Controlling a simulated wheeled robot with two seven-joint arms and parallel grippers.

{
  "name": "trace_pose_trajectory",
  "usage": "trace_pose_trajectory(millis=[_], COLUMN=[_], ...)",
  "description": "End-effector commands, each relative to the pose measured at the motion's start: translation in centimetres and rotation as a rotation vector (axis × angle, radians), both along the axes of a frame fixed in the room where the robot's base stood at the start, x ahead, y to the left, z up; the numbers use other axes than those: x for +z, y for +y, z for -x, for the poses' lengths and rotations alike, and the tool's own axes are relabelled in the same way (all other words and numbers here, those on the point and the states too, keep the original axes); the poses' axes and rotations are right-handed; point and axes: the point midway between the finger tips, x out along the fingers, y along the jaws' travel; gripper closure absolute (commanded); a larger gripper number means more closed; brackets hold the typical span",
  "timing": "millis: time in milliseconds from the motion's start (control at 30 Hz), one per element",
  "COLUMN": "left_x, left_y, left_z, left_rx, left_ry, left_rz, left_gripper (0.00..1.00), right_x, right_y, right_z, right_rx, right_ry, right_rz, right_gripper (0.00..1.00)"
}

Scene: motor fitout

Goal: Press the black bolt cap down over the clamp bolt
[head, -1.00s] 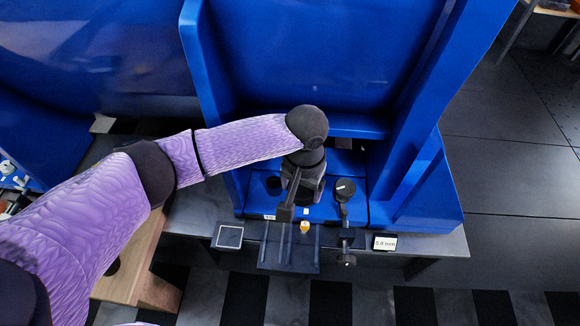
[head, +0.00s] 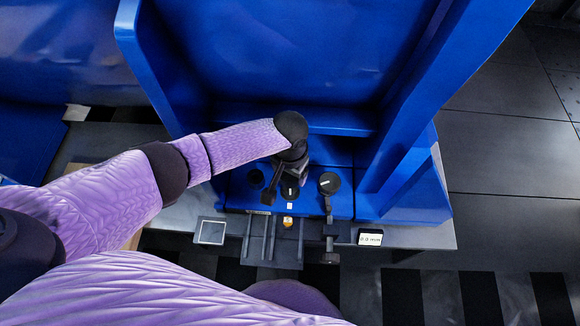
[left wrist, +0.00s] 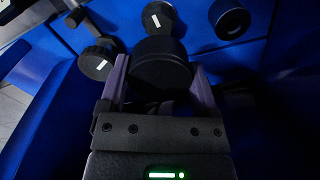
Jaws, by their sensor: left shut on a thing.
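A black cylindrical cap (left wrist: 160,66) is between the purple fingers of my left gripper (left wrist: 160,80) in the left wrist view, and the fingers are shut on it. In the head view my left gripper (head: 271,193) is over the blue fixture, and I cannot make out the cap there. I cannot tell which piece is the clamp bolt. My right gripper is not in view.
A black hollow ring (head: 256,178) sits left of the gripper. A second white-marked black knob (head: 329,182) stands to the right on a dark clamp bar. A small orange piece (head: 288,221), a pale square plate (head: 212,232) and a readout (head: 370,237) lie along the front. Tall blue walls enclose the back.

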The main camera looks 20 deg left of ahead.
Motion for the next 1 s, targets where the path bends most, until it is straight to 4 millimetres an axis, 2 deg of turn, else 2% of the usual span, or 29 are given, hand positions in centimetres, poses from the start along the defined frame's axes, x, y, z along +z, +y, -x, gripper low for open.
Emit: trace_pose_trajectory(millis=[33, 100, 333, 1000], left_x=[-1.1, -2.1, -4.8, -4.8], left_y=[0.0, -0.1, 0.0, -0.1], left_z=[0.1, 0.1, 0.1, 0.0], left_rx=[0.000, 0.000, 0.001, 0.001], left_ry=[0.005, 0.005, 0.005, 0.000], left_rz=[0.001, 0.001, 0.001, 0.001], left_gripper=[0.76, 0.76, 0.76, 0.76], right_x=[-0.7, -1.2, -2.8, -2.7], right_y=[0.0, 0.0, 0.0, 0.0], right_z=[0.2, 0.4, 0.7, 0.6], right_rx=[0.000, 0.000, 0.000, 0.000], right_ry=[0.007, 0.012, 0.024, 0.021], right_rz=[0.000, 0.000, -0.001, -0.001], right_gripper=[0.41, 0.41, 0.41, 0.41])
